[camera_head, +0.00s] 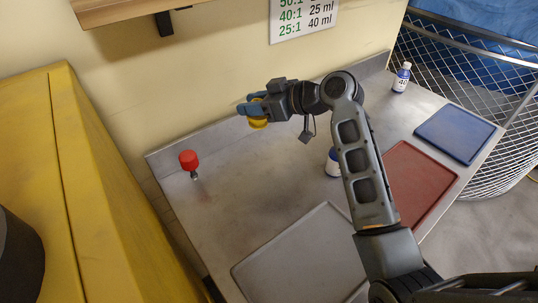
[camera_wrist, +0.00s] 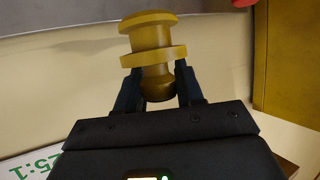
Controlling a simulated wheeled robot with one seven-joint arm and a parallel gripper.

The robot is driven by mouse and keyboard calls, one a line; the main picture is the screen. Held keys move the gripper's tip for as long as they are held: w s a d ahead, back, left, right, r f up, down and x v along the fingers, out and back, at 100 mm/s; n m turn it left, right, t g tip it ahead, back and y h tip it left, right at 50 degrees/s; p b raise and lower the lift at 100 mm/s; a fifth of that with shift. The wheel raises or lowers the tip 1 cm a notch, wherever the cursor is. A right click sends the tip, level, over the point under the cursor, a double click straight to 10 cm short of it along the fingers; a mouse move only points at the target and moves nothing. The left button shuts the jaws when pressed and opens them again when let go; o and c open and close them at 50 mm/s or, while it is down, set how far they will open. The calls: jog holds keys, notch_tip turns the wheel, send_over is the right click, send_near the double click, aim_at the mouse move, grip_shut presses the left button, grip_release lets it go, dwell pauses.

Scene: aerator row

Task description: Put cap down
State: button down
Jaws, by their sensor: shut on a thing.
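A yellow cap (camera_head: 258,123) is held in my gripper (camera_head: 252,106) above the back of the metal counter (camera_head: 255,175), near the wall. In the wrist view the yellow cap (camera_wrist: 153,50) has a flanged, stepped shape, and the two dark fingers of my gripper (camera_wrist: 160,85) are shut on its narrower lower part. In the head view the cap is partly hidden by the blue fingertips. It appears clear of the counter, though its exact height is hard to tell.
A red-topped piece (camera_head: 188,160) stands at the counter's left. A grey tray (camera_head: 300,262), a red mat (camera_head: 410,180) and a blue mat (camera_head: 455,134) lie on the counter. One bottle (camera_head: 401,78) stands at the back right; another (camera_head: 333,163) is partly behind my arm. The left-middle counter is bare.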

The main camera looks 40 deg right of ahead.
jog(key=shift+s+a+f+b, duration=0.65)
jog(key=shift+s+a+f, duration=0.35)
jog(key=shift+a+f, duration=0.75)
jog(key=shift+s+a+f+b, duration=0.65)
jog(key=shift+s+a+f, duration=0.3)
jog(key=shift+a+f, duration=0.8)
jog(key=shift+s+a+f+b, duration=0.65)
jog(key=shift+s+a+f, duration=0.35)
jog(key=shift+a+f, duration=0.75)
jog(key=shift+d+f, duration=0.2)
jog(key=shift+d, duration=0.05)
jog(key=shift+f, duration=0.15)
jog(key=c, duration=0.7)
grip_release()
jog(key=shift+r, duration=0.25)
jog(key=b+v, duration=0.1)
jog(key=v, duration=1.1)
jog(key=shift+b, duration=0.3)
